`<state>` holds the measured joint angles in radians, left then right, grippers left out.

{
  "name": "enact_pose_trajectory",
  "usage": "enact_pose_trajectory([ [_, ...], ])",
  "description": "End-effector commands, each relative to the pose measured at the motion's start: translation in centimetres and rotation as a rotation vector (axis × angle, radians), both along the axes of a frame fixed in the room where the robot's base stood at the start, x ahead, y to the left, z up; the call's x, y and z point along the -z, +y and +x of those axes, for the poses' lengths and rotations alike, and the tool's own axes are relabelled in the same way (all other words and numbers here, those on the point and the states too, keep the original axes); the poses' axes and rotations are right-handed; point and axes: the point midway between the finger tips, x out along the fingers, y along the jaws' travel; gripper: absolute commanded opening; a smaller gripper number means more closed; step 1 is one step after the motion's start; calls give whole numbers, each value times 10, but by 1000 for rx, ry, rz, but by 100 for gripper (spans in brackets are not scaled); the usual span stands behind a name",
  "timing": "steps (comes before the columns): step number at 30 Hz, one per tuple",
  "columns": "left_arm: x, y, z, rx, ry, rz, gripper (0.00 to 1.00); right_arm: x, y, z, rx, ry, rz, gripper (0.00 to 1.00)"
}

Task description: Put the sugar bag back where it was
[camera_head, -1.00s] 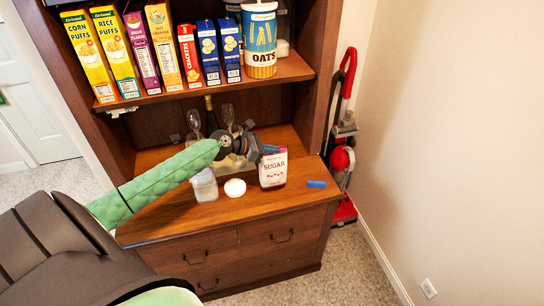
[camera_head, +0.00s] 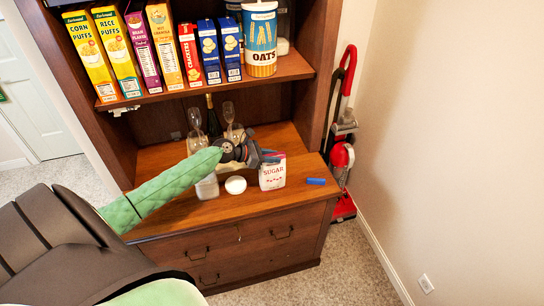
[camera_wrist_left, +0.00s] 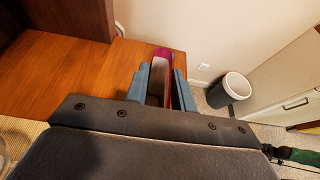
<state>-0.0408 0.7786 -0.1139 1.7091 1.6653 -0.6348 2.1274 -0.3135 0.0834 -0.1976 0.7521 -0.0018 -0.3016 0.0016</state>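The sugar bag (camera_head: 272,177), white with a red "SUGAR" label, is upright at the right part of the wooden counter (camera_head: 215,214). My left gripper (camera_head: 271,157) is at its top from behind and to the left. In the left wrist view the bag (camera_wrist_left: 160,68) is between the two fingers (camera_wrist_left: 160,90), which look closed on its sides. The bag's bottom is at or just above the counter; I cannot tell if it touches. My right gripper is not in view.
A white round lid (camera_head: 236,185) and a clear jar (camera_head: 207,187) stand left of the bag. A blue clip (camera_head: 316,181) lies to its right. Glasses (camera_head: 229,115) and a bottle (camera_head: 212,118) stand behind. Cereal boxes and an oats canister (camera_head: 260,45) fill the shelf above.

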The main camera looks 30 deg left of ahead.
Motion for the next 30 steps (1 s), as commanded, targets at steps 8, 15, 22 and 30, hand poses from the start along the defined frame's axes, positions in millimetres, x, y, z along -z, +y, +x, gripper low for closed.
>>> enact_pose_trajectory([
  [8, -2, 0, 0, 0, -1, 1, 24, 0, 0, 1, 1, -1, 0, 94],
  [15, -6, 12, -15, 0, 1, 0, 24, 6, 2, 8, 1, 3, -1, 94],
  [22, -19, 32, -38, 0, 1, 1, 24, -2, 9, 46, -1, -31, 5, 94],
  [30, -33, 53, -63, 2, 1, 1, 24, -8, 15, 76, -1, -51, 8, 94],
])
